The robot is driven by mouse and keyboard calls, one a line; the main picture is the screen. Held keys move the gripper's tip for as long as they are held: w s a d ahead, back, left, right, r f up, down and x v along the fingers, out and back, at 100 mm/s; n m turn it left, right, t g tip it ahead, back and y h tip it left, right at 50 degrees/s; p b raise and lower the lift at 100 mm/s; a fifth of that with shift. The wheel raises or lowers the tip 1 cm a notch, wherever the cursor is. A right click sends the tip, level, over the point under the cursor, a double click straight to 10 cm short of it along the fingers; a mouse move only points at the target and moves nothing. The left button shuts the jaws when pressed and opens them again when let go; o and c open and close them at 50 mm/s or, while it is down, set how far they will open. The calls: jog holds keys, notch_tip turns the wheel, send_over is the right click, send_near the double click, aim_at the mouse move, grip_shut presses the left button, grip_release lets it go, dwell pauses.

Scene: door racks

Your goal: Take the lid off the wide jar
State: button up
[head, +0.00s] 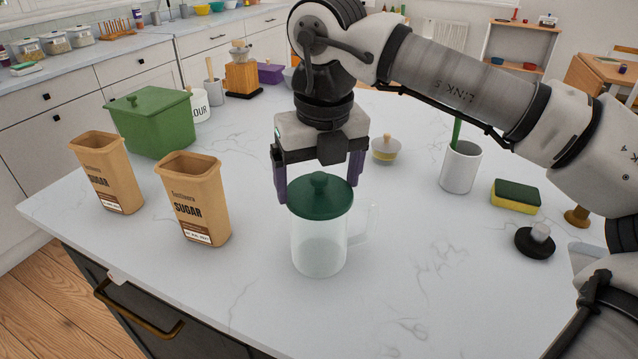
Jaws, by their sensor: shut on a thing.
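A clear wide jar (319,248) with a side handle stands upright near the middle of the worktop. Its dark green lid (321,199) with a round knob is at the jar's top; I see no clear gap between them. My gripper (318,184) points down over the jar, its purple fingers on the left and right of the lid. It is shut on the lid. The exact finger contact is partly hidden behind the lid.
Two sugar canisters (194,200) and a green lidded box (152,123) stand to the left. A small lidded bowl (385,150), a white cup (460,168), a sponge (515,197) and a black round object (535,242) lie to the right. The front worktop is clear.

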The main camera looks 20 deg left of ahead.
aim_at(319, 174)
notch_tip(319, 174, up, 20)
jog(key=p, duration=0.4)
jog(key=shift+p, duration=0.3)
jog(key=shift+f, duration=0.15)
